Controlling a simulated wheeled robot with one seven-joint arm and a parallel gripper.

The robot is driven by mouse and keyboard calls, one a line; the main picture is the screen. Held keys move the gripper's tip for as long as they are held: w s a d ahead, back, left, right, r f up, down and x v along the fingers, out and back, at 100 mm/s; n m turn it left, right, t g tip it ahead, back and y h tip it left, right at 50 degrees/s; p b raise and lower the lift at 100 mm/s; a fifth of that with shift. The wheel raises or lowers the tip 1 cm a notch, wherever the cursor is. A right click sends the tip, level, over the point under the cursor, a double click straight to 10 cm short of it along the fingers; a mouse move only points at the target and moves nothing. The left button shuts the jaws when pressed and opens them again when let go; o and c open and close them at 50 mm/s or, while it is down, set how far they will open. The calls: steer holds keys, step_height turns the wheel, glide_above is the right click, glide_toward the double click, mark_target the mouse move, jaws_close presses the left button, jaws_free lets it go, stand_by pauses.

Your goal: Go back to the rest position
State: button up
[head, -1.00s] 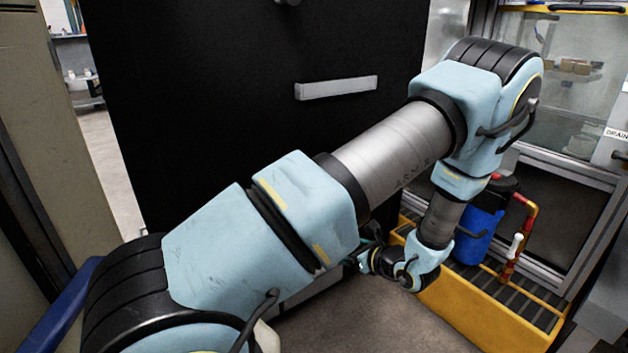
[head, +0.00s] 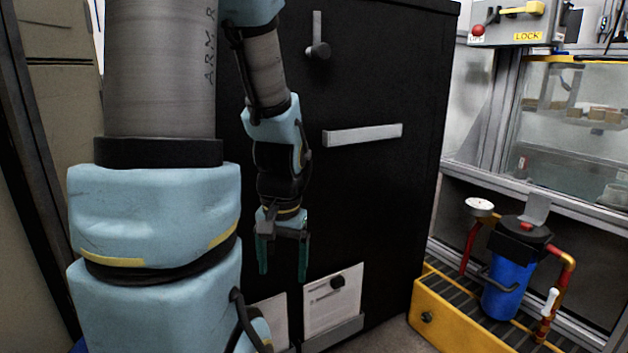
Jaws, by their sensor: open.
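My gripper (head: 284,262) hangs pointing down in the middle of the head view, at the end of my blue and grey arm. Its two dark green fingers are spread apart with nothing between them. It is in front of the black cabinet (head: 375,200), above the papers on its lower front. I cannot tell the exact gap between the fingers and the cabinet.
The cabinet has a grey bar handle (head: 362,134) and a knob lever (head: 318,48). At the right, a blue filter canister (head: 508,285) with red pipes stands on a yellow drain tray (head: 430,312). A glazed enclosure (head: 570,110) with a LOCK box (head: 512,28) rises behind.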

step_height(320, 180, up, 36)
steer(key=n+t+p, duration=0.1)
steer(key=p, duration=3.3)
steer(key=shift+a+f+n+h, duration=0.25)
steer(key=shift+a+n+h, duration=0.05)
steer(key=shift+a+n, duration=0.1)
